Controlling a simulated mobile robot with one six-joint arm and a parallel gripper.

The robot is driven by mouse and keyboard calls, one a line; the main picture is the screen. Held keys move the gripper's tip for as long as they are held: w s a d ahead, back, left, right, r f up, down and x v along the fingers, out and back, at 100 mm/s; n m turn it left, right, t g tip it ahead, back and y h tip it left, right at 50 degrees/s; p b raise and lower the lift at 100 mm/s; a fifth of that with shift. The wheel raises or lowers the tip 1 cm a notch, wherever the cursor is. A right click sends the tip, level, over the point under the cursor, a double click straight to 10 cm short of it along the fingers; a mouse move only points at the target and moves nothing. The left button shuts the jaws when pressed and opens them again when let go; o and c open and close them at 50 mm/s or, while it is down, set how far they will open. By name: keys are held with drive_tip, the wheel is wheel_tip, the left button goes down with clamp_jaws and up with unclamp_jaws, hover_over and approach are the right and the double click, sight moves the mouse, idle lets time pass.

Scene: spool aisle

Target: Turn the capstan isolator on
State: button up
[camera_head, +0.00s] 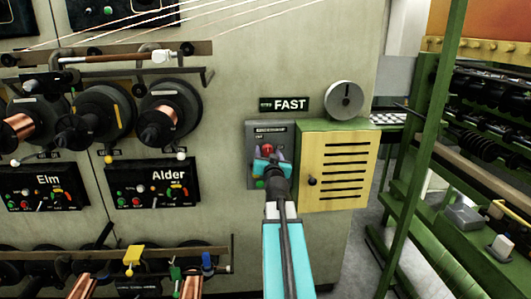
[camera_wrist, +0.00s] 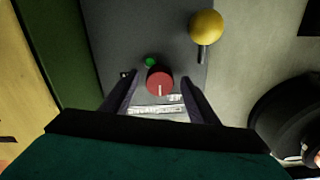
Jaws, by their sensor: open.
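A dark grey switch panel (camera_head: 251,170) is on the pale cabinet wall, under the FAST sign. It has a red knob (camera_head: 267,148) near its top and a green lamp (camera_head: 261,184) lower down. My gripper (camera_head: 268,157) is in front of the panel and hides part of it. In the wrist view, which looks turned over, the red knob (camera_wrist: 160,82) lies between my two open fingers (camera_wrist: 160,90). Its white line points to the picture's bottom, towards a white label strip (camera_wrist: 157,109). I cannot tell whether the fingers touch the knob.
A yellow ball on a short stem (camera_wrist: 206,27) sits beside the knob. A yellow slatted box (camera_head: 337,172) stands close right of the panel. Wire spools (camera_head: 165,115) and the Alder control panel (camera_head: 153,188) are left. A green post (camera_head: 424,140) rises at right.

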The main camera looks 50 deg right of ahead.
drive_tip(key=shift+w+d, duration=0.4)
drive_tip(key=shift+w, duration=0.05)
drive_tip(key=shift+c, duration=0.4)
drive_tip(key=c, duration=1)
drive_tip(key=shift+o, duration=0.2)
drive_tip(key=shift+a+f, duration=0.1)
drive_tip(key=shift+a, duration=0.15)
drive_tip(key=shift+r, duration=0.2)
drive_tip(key=shift+d, duration=0.15)
